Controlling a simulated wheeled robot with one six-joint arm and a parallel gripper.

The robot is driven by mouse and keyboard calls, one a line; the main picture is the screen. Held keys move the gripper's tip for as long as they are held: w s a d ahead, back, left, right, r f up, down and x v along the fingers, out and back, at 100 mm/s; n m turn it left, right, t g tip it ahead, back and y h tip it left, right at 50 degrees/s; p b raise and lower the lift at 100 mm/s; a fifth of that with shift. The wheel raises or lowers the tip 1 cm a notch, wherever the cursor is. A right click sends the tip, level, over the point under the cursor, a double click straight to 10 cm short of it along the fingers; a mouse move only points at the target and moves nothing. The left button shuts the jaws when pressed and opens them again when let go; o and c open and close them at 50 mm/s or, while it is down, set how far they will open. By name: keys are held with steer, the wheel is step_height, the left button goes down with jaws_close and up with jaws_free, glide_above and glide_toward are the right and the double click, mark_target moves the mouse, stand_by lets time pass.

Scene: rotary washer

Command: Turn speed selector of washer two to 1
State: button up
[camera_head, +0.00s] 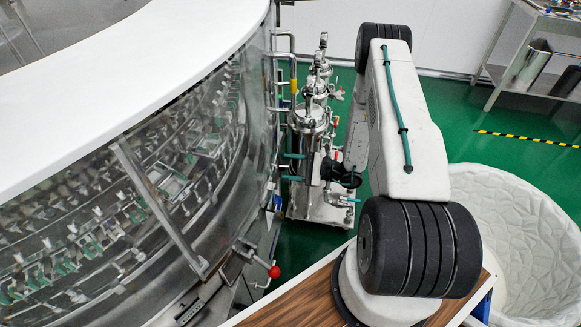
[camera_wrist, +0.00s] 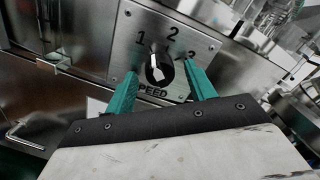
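The speed selector is a round black knob (camera_wrist: 159,70) with a pale mark on its face, at the upper middle of the wrist view. It sits on a metal panel (camera_wrist: 125,45) marked 1, 2, 3 and SPEED. I cannot tell for sure which number the mark points to. My gripper (camera_wrist: 160,69) is open, with one teal finger to the left of the knob and one to the right. The fingers look apart from the knob. In the head view, the knob and fingers cannot be made out behind my arm.
A large round glass-walled washer (camera_head: 180,150) with a white top fills the left of the head view. Metal vessels and pipes (camera_head: 312,120) stand beside it. A red-knobbed lever (camera_head: 274,271) juts out below. A white lined bin (camera_head: 530,240) stands right, and a metal table (camera_head: 540,65) farther back.

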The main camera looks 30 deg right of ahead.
steer(key=v, duration=0.7)
steer(key=shift+s+d, duration=0.3)
stand_by(0.3)
steer(key=s+a+r+n+g+h, duration=0.3)
steer(key=s+a+r+n+h, duration=0.1)
steer(key=r, duration=1)
steer(key=s+a+r+n+g+h, duration=0.4)
steer(key=s+a+r+n, duration=0.3)
steer(key=s+r, duration=0.4)
steer(key=s+a+r+n+g+h, duration=0.3)
steer(key=s+a+r+n+h, duration=0.3)
steer(key=r, duration=1.1)
steer(key=shift+s+a+r+n+g, duration=0.2)
steer(key=shift+s+n+g, duration=0.1)
steer(key=shift+s+n, duration=0.75)
